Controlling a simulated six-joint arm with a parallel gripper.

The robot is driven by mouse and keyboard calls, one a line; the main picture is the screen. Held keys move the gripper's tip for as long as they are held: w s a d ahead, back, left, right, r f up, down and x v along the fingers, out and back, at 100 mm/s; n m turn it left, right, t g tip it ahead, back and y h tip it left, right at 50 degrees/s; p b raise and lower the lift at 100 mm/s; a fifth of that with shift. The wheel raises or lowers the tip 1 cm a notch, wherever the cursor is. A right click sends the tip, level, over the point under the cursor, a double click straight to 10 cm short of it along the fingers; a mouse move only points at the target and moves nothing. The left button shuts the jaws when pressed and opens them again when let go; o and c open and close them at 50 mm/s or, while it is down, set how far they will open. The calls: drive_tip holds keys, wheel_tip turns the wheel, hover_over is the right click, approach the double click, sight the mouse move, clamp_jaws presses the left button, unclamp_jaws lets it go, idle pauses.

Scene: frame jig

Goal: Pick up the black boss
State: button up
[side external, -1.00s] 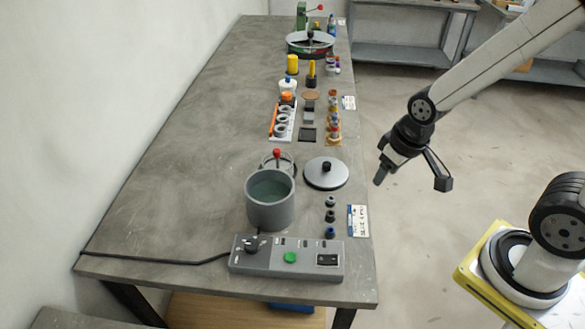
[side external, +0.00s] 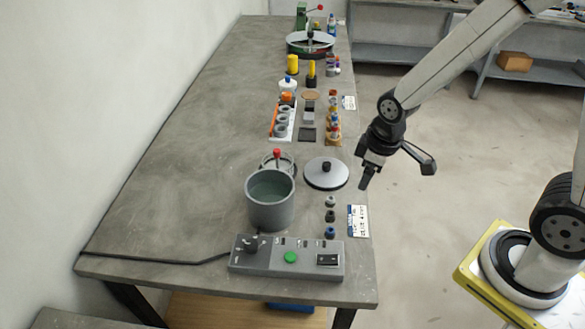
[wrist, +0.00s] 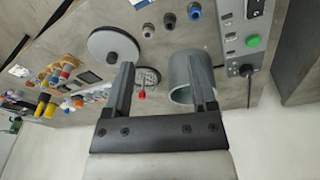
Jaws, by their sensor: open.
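Three small round parts stand in a row on the bench near its right edge in the side view. The middle one looks darkest, and I take it as the black boss (side external: 330,216); in the wrist view it shows near the top (wrist: 169,20). Beside it are a grey-topped part (side external: 331,201) and a blue part (side external: 330,232). My gripper (side external: 367,178) is open and empty, above and to the right of the row, near the bench's right edge. In the wrist view the fingers point toward the bench, with the parts beyond the fingertips.
A grey pot (side external: 270,205) stands left of the row. A round disc with a black knob (side external: 326,174) lies behind it. A control box (side external: 287,258) with a green button is in front. A white label (side external: 358,221) lies to the right. The bench's left side is clear.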

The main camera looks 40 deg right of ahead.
sight(331, 213)
drive_tip(key=w+a+f+n, duration=0.1)
drive_tip(key=w+f+n, duration=0.1)
drive_tip(key=n, duration=0.1)
drive_tip(key=w+a+f+n+g, duration=0.1)
drive_tip(key=f+n, duration=0.1)
drive_tip(key=n, duration=0.1)
drive_tip(key=w+f+n, duration=0.2)
drive_tip(key=f+n, duration=0.1)
drive_tip(key=n, duration=0.1)
drive_tip(key=shift+w+a+g, duration=0.3)
drive_tip(key=shift+w+a, duration=0.05)
drive_tip(key=shift+a, duration=0.05)
drive_tip(key=shift+w+a+f+n, duration=0.2)
drive_tip(key=shift+w+f+n, duration=0.05)
drive_tip(key=shift+f+n, duration=0.35)
drive_tip(key=shift+f, duration=1.25)
drive_tip(key=shift+s+f, duration=0.1)
drive_tip(key=shift+f, duration=2.5)
clamp_jaws()
